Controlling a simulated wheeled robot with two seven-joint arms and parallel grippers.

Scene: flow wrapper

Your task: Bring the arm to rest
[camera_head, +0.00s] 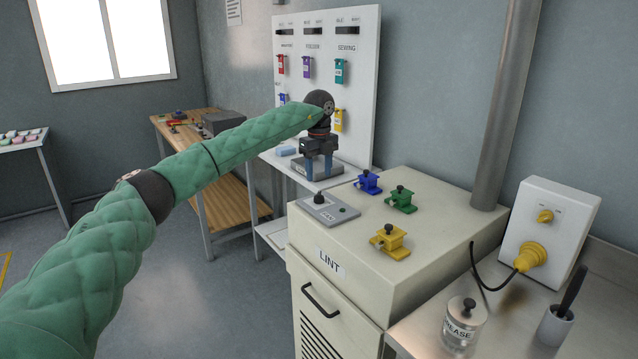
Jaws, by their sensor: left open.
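My left arm, in a green quilted sleeve, reaches in from the lower left across the middle of the head view. My left gripper (319,172) points down at its end, with two blue-grey fingers apart. The fingers are over or beside a dark grey block (318,168) on the small white table by the panel. I cannot tell whether they touch it. No object shows held between the fingers. My right gripper is not in view.
A cream LINT cabinet (330,264) stands close on the right, with blue (368,182), green (401,199) and yellow (390,241) pieces on top. A white panel (362,60) with hanging tags rises behind my gripper. A grease jar (463,325) stands at lower right.

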